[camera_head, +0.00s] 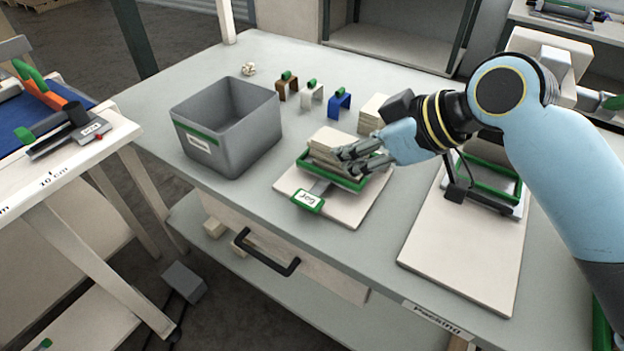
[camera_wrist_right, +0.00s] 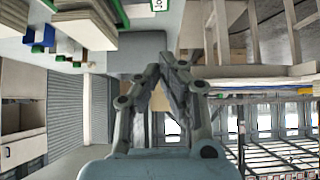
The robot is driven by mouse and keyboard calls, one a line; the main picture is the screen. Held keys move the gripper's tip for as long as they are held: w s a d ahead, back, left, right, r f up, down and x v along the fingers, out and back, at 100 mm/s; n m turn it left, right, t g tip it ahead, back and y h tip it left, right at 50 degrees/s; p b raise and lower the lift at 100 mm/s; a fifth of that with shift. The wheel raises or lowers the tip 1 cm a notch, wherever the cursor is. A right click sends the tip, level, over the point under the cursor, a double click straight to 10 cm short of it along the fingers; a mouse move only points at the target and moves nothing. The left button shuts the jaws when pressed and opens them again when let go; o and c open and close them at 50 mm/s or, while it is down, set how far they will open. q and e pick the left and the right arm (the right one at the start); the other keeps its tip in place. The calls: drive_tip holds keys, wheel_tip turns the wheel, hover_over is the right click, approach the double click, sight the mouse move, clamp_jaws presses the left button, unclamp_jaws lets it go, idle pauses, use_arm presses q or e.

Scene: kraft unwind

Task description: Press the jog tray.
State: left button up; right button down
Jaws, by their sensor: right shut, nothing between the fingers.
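The jog tray (camera_head: 355,185) is a green-edged tray on a cream board (camera_head: 350,212), with a green "Jog" label (camera_head: 308,200) at its front. A stack of light paper (camera_head: 328,143) lies in it. My right gripper (camera_head: 340,158) is shut and empty, at the right side of the stack over the tray; its fingers hide part of both. I cannot tell whether it touches them. In the right wrist view its fingertips (camera_wrist_right: 174,58) are together, and part of the label (camera_wrist_right: 158,5) shows at the top edge. My left gripper is not in view.
A grey bin (camera_head: 228,130) stands left of the tray. Brown (camera_head: 287,88), white (camera_head: 312,95) and blue (camera_head: 339,103) blocks stand behind. Another light stack (camera_head: 374,112) is behind the tray. A cream board with a green frame (camera_head: 470,235) lies right, beneath my right arm.

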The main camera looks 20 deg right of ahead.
approach(297, 192)
drive_tip(key=shift+w+a+r+p, duration=0.4)
drive_tip(key=shift+w+a+r, duration=0.5)
drive_tip(key=shift+w, duration=0.15)
drive_tip(key=f, duration=0.2)
drive_tip(key=w+f, duration=0.1)
drive_tip(key=f, duration=0.1)
drive_tip(key=shift+a, duration=0.3)
drive_tip(key=shift+s+f, duration=0.1)
drive_tip(key=shift+f, duration=0.6)
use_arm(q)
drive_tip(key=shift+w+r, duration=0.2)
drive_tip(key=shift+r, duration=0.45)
use_arm(e)
drive_tip(key=shift+f, duration=0.1)
